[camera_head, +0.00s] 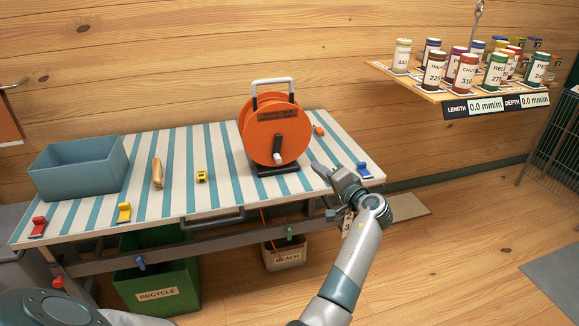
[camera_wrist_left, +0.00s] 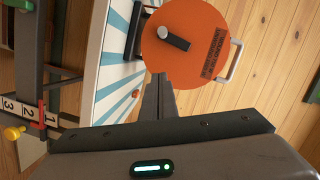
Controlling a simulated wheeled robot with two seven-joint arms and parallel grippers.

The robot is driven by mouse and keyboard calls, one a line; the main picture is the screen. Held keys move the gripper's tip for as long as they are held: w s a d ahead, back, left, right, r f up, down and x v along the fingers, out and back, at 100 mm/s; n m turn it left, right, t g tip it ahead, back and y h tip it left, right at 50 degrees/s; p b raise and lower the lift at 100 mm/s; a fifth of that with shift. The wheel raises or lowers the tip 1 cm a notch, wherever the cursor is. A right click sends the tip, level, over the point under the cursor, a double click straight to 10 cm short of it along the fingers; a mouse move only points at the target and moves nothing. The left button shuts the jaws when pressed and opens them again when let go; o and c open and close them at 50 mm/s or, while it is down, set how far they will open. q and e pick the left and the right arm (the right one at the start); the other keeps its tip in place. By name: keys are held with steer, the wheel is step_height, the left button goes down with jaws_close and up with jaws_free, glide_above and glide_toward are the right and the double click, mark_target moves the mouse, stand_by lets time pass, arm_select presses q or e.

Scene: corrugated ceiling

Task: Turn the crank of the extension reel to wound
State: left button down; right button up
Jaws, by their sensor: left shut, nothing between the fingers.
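The extension reel (camera_head: 270,125) is an orange drum with a white-and-black carrying handle and a dark base, upright on the striped table. Its crank (camera_head: 278,157) shows as a short black and white grip low on the drum's face. In the left wrist view the reel (camera_wrist_left: 195,50) appears turned sideways, with the crank (camera_wrist_left: 172,38) on its face. My left gripper (camera_head: 315,166) is to the right of the reel, its shut fingers pointing toward it. In the left wrist view the left gripper's fingertips (camera_wrist_left: 158,80) overlap the drum's edge, apart from the crank. My right gripper is not in view.
The striped table (camera_head: 220,150) also holds a blue-grey bin (camera_head: 80,167), a tan bar (camera_head: 157,172), a yellow item (camera_head: 201,177) and coloured clamps. A shelf of jars (camera_head: 440,92) hangs at right. Recycle (camera_head: 157,291) and Reach (camera_head: 285,254) bins stand below.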

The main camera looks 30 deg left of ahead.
mark_target(280, 153)
arm_select(q)
steer(key=shift+s+a+r+y, duration=0.15)
steer(key=shift+r+y, duration=0.15)
steer(key=shift+r, duration=0.3)
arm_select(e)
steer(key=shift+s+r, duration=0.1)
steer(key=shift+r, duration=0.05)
